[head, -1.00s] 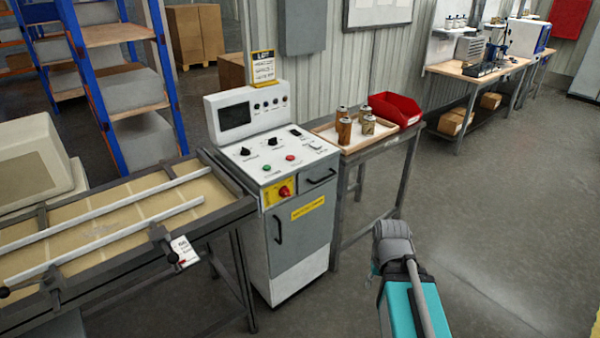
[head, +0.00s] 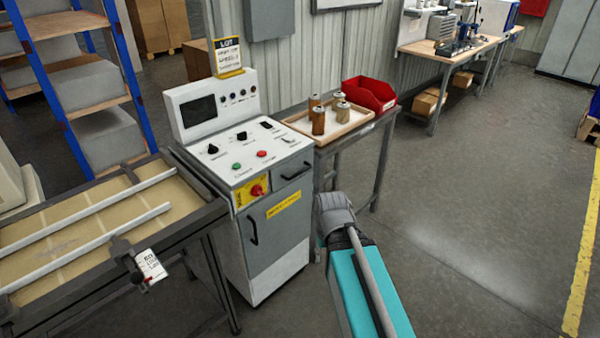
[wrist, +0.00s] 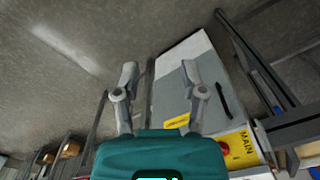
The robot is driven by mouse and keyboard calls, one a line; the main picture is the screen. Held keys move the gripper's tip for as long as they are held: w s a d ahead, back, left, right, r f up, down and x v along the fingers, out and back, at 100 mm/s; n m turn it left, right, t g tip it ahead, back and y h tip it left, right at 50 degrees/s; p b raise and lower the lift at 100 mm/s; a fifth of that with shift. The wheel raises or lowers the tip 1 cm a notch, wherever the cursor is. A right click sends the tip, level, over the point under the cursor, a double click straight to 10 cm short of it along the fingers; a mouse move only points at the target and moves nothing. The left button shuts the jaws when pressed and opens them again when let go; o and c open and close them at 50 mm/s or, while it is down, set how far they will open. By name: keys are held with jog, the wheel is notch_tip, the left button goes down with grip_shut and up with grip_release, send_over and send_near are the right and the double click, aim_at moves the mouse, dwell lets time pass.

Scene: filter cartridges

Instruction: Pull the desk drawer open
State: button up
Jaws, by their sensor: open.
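The control desk (head: 275,230) is a white and grey cabinet with a sloped button panel, left of centre in the head view. Its small drawer (head: 297,184), with a dark horizontal handle (head: 295,172), sits at the upper right of the front and looks shut. Below is a grey door with a dark vertical handle (head: 252,230), also seen in the wrist view (wrist: 222,100). My gripper (wrist: 159,72) is open and empty in the wrist view, its fingers spread before the desk front, apparently touching nothing. The drawer is not clearly seen there, probably behind my gripper body.
A red emergency knob (head: 257,190) on a yellow plate is left of the drawer. A side table right of the desk holds a wooden tray (head: 357,122) of cartridges and a red bin (head: 369,95). A rail-topped table (head: 190,232) stands left. The floor at right is clear.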

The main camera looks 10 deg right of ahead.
jog(key=shift+w+f, duration=0.1)
jog(key=m+t+y+b, duration=0.9)
jog(key=m+t+b, duration=0.3)
jog(key=b, duration=0.5)
send_near(302, 172)
jog(key=s+d+n, duration=0.1)
jog(key=s+d, duration=0.1)
jog(key=shift+s+t, duration=0.25)
jog(key=shift+t, duration=0.15)
jog(key=shift+w+a+f, duration=0.1)
jog(key=shift+a, duration=0.1)
jog(key=b+x, duration=0.3)
jog(key=x, duration=1)
jog(key=shift+w+a, duration=0.2)
